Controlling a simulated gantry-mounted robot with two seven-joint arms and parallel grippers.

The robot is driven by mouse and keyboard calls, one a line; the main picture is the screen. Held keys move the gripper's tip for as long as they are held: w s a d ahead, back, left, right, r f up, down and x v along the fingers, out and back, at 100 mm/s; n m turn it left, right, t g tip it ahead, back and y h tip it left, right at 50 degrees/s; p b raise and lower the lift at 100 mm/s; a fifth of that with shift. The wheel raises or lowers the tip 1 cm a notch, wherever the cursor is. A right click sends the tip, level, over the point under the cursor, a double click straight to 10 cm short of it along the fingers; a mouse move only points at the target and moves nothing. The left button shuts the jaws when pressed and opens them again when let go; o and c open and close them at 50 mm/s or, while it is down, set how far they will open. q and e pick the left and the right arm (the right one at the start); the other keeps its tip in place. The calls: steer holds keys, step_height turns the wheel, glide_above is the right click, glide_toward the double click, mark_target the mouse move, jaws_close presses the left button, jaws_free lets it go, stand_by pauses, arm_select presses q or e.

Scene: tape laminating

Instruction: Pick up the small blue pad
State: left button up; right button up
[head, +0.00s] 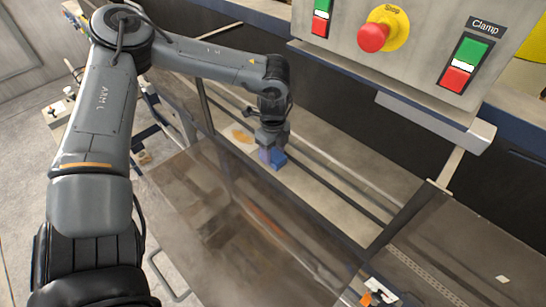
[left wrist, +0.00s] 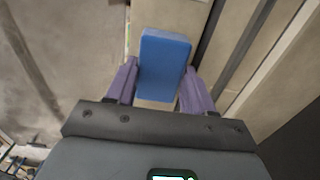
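The small blue pad (head: 278,159) is a plain blue block in the machine's pale channel, in the middle of the head view. My left gripper (head: 268,152) reaches down over it from above. In the left wrist view the pad (left wrist: 164,62) lies between the two purple fingers of the gripper (left wrist: 160,75) and sticks out past their tips. The fingers are very close to its sides. I cannot tell whether they press on it, or whether the pad is resting or lifted. My right gripper is not in view.
A control panel (head: 405,50) with a red stop knob (head: 373,37) and Clamp buttons overhangs the back right. A clear sheet (head: 215,205) covers the front of the channel. Long rails (head: 335,190) run beside the pad. An orange and white part (head: 378,292) sits at the front right.

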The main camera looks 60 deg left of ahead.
mark_target(273, 154)
arm_select(q)
steer(key=shift+c, duration=0.8)
steer(key=shift+r+p, duration=0.45)
steer(key=shift+r, duration=0.35)
step_height(273, 154, up, 2)
steer(key=shift+r+p, duration=0.1)
steer(key=shift+p, duration=0.45)
steer(key=s+d+p, duration=0.3)
steer(key=s+p, duration=0.3)
steer(key=s, duration=0.4)
steer(key=s+d+p, duration=0.3)
steer(key=s+p, duration=0.3)
steer(key=s, duration=0.4)
steer(key=s+d+p, duration=0.3)
steer(key=s+p, duration=0.4)
steer(key=s, duration=0.3)
steer(key=shift+s+d, duration=0.15)
steer(key=shift+s, duration=0.2)
